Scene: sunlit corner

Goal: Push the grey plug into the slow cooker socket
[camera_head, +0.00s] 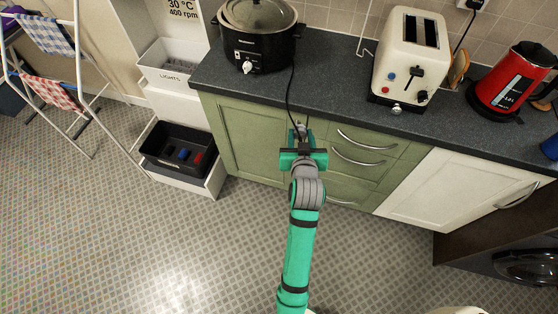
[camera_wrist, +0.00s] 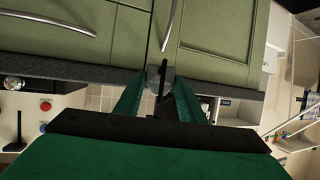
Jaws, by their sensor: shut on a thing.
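The black slow cooker (camera_head: 256,35) stands on the dark worktop at the back, with a glass lid and a pale knob on its front. Its black cord (camera_head: 289,88) hangs over the worktop edge down to my gripper (camera_head: 301,135). My gripper is in front of the green cabinets, below worktop height. In the wrist view my gripper (camera_wrist: 163,78) is shut on the grey plug (camera_wrist: 153,73), which shows small between the fingertips with a black part in front of it. I cannot make out the slow cooker socket in either view.
A cream toaster (camera_head: 410,58) and a red kettle (camera_head: 513,80) stand on the worktop (camera_head: 335,72) to the right. A wall socket (camera_head: 473,4) with a black plug is at the top right. The floor is clear.

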